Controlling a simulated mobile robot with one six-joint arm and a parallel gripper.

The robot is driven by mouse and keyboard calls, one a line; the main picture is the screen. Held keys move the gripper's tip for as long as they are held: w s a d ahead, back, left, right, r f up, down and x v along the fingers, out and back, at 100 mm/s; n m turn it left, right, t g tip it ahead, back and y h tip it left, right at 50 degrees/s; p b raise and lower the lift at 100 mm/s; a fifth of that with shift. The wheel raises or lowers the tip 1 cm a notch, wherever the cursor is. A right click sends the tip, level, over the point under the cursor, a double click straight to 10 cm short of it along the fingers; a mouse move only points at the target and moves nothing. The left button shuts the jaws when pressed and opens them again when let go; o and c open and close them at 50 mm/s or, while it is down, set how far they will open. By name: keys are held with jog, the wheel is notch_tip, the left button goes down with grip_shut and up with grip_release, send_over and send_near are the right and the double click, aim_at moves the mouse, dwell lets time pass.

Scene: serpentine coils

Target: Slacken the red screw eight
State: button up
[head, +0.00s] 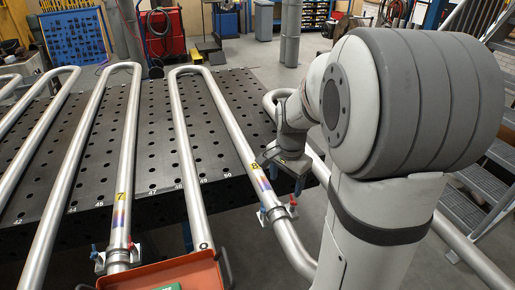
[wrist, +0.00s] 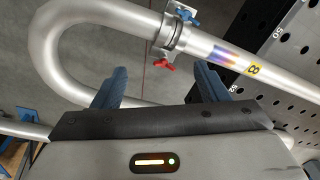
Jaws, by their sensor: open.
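The pipe marked 8 (head: 240,140) carries a yellow label and a heat-tinted band. Below the label a clamp (head: 278,212) grips the pipe, with a red screw (head: 293,200) on its right and a blue screw (head: 262,212) on its left. In the wrist view the clamp (wrist: 174,32) has the red screw (wrist: 164,66) on its near side and the blue screw (wrist: 187,16) on its far side. My gripper (head: 290,182) is open and empty beside the pipe. In the wrist view the red screw appears between and beyond its fingertips (wrist: 160,72); contact is not visible.
Pipe 7 (head: 122,165) has its own clamp (head: 118,258) with red and blue screws. The perforated dark table (head: 145,150) lies under the coils. An orange tray (head: 180,270) stands at the bottom. A pipe bend (wrist: 50,50) curves left of the gripper.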

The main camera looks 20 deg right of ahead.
aim_at(293, 198)
jog(key=w+d+f+m, duration=0.2)
jog(key=w+d+f+m+g+p, duration=0.1)
jog(key=w+d+f+m, duration=0.1)
jog(key=d+m, duration=0.1)
jog(key=shift+d+f, duration=0.1)
jog(key=shift+f, duration=0.05)
jog(key=shift+w+d+f, duration=0.1)
jog(key=shift+f, duration=0.2)
notch_tip(293, 198, down, 7)
jog(key=shift+f+p, duration=0.2)
jog(key=shift+p, duration=0.6)
jog(key=shift+c, duration=0.5)
jog(key=c, duration=0.9)
